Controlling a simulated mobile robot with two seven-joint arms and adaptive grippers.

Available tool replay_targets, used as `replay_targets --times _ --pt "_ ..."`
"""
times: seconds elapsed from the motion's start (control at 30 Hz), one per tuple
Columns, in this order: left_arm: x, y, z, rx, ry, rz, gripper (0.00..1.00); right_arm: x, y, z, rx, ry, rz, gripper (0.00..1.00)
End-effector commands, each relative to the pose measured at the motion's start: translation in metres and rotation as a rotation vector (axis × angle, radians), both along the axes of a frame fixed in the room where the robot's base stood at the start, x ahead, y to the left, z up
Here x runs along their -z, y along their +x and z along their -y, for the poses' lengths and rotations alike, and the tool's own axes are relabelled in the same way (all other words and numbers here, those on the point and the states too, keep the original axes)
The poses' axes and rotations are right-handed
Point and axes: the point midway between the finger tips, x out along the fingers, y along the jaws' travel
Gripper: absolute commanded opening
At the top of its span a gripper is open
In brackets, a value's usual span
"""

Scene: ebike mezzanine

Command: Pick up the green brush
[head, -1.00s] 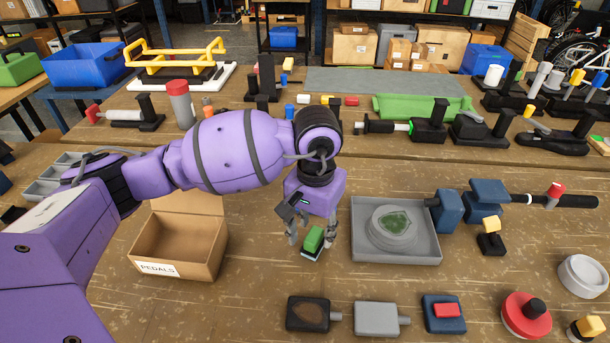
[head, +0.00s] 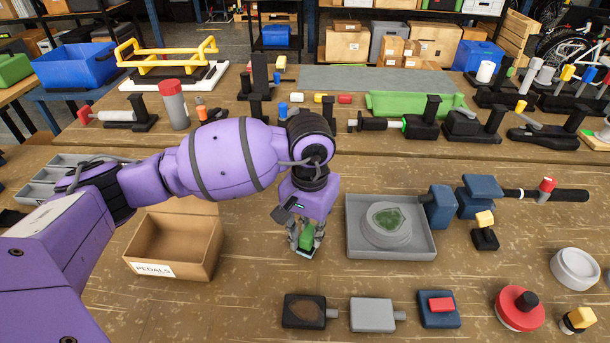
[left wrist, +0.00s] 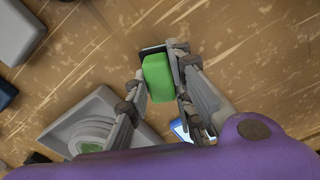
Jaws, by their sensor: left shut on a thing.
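The green brush (head: 306,237) is a small green block with a dark base. It stands on or just above the wooden table, between the cardboard box and the grey tray; I cannot tell whether it touches the table. My left gripper (head: 306,243) points down with its fingers on either side of the brush, shut on it. In the left wrist view the green brush (left wrist: 157,78) lies between the two fingertips of the left gripper (left wrist: 158,75), its dark base at the far side. My right gripper is not in view.
An open cardboard box (head: 152,268) labelled PEDALS stands left of the gripper. A grey tray (head: 390,253) with a round dish stands close on the right. Dark, grey and blue blocks lie along the front. Bare tabletop lies between box and front blocks.

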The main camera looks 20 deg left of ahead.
Motion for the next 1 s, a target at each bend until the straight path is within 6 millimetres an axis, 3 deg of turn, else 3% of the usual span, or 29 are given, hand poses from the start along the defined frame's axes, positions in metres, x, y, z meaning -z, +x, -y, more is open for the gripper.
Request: replay_targets --times 0.17,0.33,0.6,0.8,1.0 --pt "-0.011 0.001 0.000 0.001 0.000 0.004 0.00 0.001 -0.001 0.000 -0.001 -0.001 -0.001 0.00" --pt "-0.035 0.000 0.000 0.002 0.000 0.005 0.00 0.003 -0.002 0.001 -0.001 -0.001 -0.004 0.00" --pt "-0.095 -0.053 -0.008 0.005 0.003 0.007 0.00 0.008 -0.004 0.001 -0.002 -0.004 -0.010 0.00" --pt "-0.113 -0.102 -0.013 0.004 0.002 0.002 0.00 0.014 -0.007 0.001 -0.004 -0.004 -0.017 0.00" --pt "-0.126 -0.129 -0.017 0.002 0.001 0.003 0.00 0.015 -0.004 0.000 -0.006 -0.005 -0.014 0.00"
